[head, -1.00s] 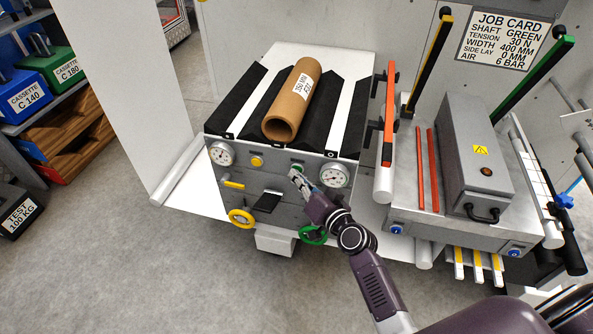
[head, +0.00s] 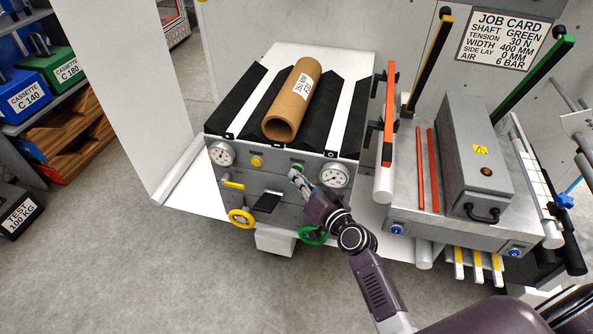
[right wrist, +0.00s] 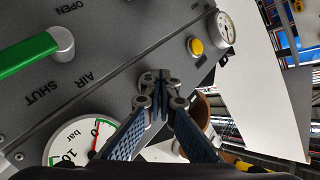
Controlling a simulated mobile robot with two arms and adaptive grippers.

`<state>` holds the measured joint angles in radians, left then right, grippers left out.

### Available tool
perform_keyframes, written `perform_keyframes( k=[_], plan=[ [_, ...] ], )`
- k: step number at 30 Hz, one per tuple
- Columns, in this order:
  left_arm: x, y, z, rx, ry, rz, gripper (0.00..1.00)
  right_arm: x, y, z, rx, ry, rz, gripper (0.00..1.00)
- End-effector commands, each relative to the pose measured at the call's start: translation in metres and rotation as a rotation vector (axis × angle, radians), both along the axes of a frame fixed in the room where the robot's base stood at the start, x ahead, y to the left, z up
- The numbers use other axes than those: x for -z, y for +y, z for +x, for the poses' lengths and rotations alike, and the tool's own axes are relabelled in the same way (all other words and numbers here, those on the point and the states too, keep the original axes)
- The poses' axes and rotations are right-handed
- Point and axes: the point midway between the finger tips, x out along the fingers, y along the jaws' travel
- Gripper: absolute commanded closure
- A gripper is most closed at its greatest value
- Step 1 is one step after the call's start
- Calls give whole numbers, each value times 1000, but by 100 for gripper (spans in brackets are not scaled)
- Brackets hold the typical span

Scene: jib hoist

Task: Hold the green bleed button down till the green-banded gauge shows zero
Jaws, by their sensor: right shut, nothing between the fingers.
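My right gripper (head: 294,174) is shut and empty, with its fingertips at the green button (head: 299,167) on the front panel of the stand. In the right wrist view the closed fingertips (right wrist: 158,82) are against or just above the panel and hide the button, so I cannot tell how far it is pressed. The green-banded gauge (head: 335,175) sits just right of the button. In the right wrist view this gauge (right wrist: 82,146) is partly cut off, and its red needle points at or very near 0. My left gripper is out of view.
A green lever (right wrist: 28,54) with AIR, OPEN and SHUT labels is on the panel. A yellow button (head: 257,161), second gauge (head: 222,153), yellow handwheel (head: 241,218) and green handwheel (head: 312,236) share it. A cardboard core (head: 292,100) lies on top. An orange bar (head: 389,120) stands right.

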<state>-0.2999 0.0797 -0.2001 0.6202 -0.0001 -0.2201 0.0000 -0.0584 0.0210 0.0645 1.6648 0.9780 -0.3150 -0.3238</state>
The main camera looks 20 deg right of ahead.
Motion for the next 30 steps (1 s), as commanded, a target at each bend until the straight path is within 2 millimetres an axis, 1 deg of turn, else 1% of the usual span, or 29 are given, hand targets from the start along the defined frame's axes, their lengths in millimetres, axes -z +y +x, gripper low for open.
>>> perform_keyframes(
  k=[12,22,30],
  plan=[
    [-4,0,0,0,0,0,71,0,9,-15,0,0,1,100],
    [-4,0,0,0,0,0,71,0,11,-16,0,0,1,100],
    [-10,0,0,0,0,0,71,0,24,-37,-1,1,0,100]
  ],
)
